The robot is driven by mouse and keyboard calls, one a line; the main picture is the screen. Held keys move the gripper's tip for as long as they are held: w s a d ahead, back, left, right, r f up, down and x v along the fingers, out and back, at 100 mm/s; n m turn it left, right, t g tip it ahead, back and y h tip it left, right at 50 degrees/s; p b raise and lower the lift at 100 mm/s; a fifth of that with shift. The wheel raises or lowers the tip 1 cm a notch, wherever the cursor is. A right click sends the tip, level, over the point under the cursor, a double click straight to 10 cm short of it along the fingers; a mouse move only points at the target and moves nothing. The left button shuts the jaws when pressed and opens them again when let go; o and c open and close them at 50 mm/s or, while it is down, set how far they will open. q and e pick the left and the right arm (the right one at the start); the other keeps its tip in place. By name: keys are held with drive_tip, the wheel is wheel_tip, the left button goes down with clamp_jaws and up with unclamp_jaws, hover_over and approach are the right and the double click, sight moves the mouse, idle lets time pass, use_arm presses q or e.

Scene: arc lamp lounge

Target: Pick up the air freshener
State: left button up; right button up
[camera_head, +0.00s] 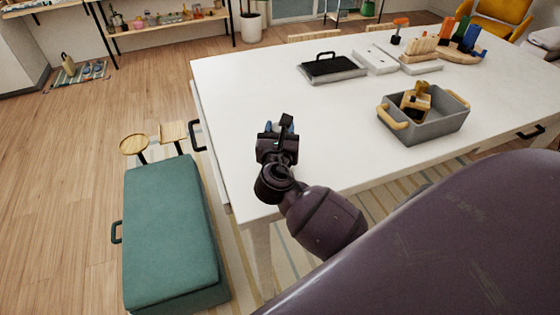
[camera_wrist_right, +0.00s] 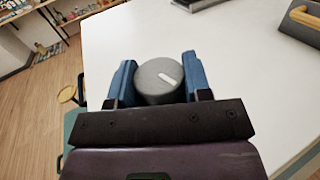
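The air freshener seems to be the grey round-topped thing (camera_wrist_right: 160,82) with a white mark, seen from above in the right wrist view. My right gripper (camera_wrist_right: 160,80) has one blue finger on each side of it, with no clear gap on either side, so it looks shut on it. In the head view my right gripper (camera_head: 279,128) is over the near left part of the white table (camera_head: 270,85) and hides most of the air freshener. Whether its base touches the table is hidden. My left gripper is not in view.
A grey bin (camera_head: 437,126) with wooden handles holds a wooden item, to the right of the gripper. A black-topped tray (camera_head: 333,67) lies farther back. Coloured items on a wooden stand (camera_head: 460,56) are at the far right. A green bench (camera_head: 170,230) stands left of the table.

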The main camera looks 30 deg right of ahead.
clamp_jaws()
drive_tip(key=shift+r, duration=0.1)
